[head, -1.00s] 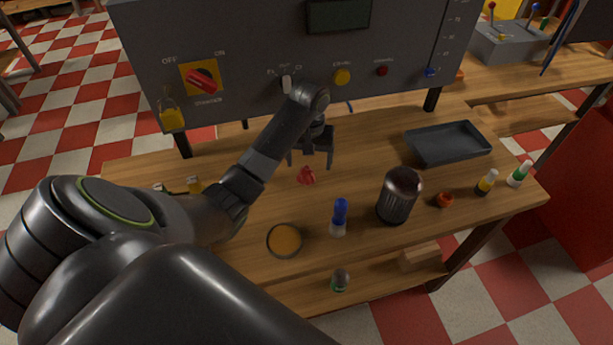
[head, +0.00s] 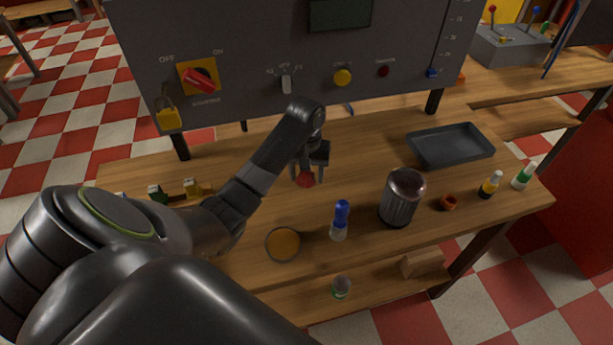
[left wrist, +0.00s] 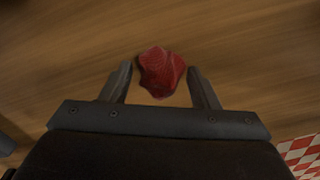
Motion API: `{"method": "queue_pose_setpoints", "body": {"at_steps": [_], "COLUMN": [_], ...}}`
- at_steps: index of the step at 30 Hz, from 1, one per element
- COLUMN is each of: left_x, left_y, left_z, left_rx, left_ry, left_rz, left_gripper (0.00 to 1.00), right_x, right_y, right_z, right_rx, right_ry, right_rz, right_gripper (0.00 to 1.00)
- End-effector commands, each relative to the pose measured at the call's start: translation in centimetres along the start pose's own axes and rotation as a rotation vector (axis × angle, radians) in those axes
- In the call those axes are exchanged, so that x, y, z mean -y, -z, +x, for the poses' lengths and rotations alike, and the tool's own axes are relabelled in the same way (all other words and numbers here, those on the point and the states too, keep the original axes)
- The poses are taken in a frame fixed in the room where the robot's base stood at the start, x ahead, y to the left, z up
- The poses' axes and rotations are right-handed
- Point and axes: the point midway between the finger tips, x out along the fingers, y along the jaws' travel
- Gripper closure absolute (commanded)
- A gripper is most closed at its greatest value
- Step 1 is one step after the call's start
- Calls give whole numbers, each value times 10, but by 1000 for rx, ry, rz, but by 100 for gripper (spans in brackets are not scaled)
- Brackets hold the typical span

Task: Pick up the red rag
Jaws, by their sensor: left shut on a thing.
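The red rag (head: 306,181) is a small crumpled cloth over the wooden workbench, in front of the grey panel. In the left wrist view the rag (left wrist: 162,74) sits between the two fingertips. My left gripper (head: 308,177) points down from above and is shut on the rag; it also shows in the left wrist view (left wrist: 160,70). The fingers partly hide the rag in the head view. I cannot tell whether the rag still touches the bench. My right gripper is not in view.
A dark metal canister (head: 401,197), a blue-capped bottle (head: 340,220) and an amber round dish (head: 282,244) stand in front of the gripper. A dark tray (head: 450,145) lies to the right. The grey control panel (head: 245,70) rises behind.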

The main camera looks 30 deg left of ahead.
Motion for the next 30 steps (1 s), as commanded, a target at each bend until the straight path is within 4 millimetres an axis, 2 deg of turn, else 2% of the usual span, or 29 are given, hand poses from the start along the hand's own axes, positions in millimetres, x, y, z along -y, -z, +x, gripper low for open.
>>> {"method": "queue_pose_setpoints", "body": {"at_steps": [3, 11, 17, 30], "left_x": [0, 0, 0, 0], "left_y": [0, 0, 2, 0], "left_z": [0, -4, -26, -86], "left_rx": [-1, -2, -6, 0], "left_ry": [0, 0, -1, 0], "left_rz": [0, 0, 1, 0], "left_gripper": [71, 71, 71, 71], "right_x": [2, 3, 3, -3], "right_y": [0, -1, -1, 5], "right_z": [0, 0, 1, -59], "right_rx": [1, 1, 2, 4], "right_ry": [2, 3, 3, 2], "right_rz": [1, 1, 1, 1], "right_gripper": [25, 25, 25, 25]}}
